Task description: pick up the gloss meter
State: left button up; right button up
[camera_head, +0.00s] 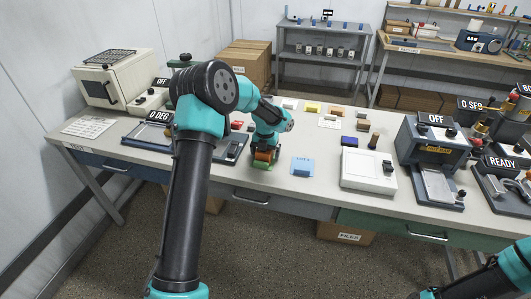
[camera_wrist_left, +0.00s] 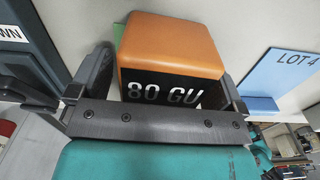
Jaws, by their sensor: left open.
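The gloss meter is an orange block (camera_head: 262,156) in the head view, on a green base near the front edge of the table. In the left wrist view the gloss meter (camera_wrist_left: 172,48) shows its orange top and a black face reading "80 GU". My left gripper (camera_head: 267,146) is right above it, pointing down. In the left wrist view the left gripper (camera_wrist_left: 166,76) is open, with one dark finger on each side of the block. I cannot tell whether the fingers touch it. My right gripper is out of view; only part of that arm shows at the lower right.
A blue "LOT 4" card (camera_wrist_left: 282,75) stands close to the right of the meter; the head view shows it (camera_head: 302,166) too. A dark blue device (camera_wrist_left: 28,62) is close on the left. A white box device (camera_head: 368,174) stands farther right.

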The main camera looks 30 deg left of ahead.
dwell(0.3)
pick_arm(q)
jog(key=c, duration=1.3)
jog(key=shift+r, duration=0.1)
jog(key=shift+r, duration=1.25)
jog(key=shift+s+d+r, duration=0.2)
jog(key=shift+s+r, duration=0.15)
jog(key=shift+r, duration=0.2)
jog(key=s+d, duration=0.2)
jog(key=s, duration=0.2)
jog(key=s+d+r, duration=0.1)
jog(key=s+d, duration=0.2)
jog(key=s, duration=0.1)
jog(key=s+d, duration=0.3)
jog(key=s, duration=0.2)
jog(key=shift+r, duration=0.15)
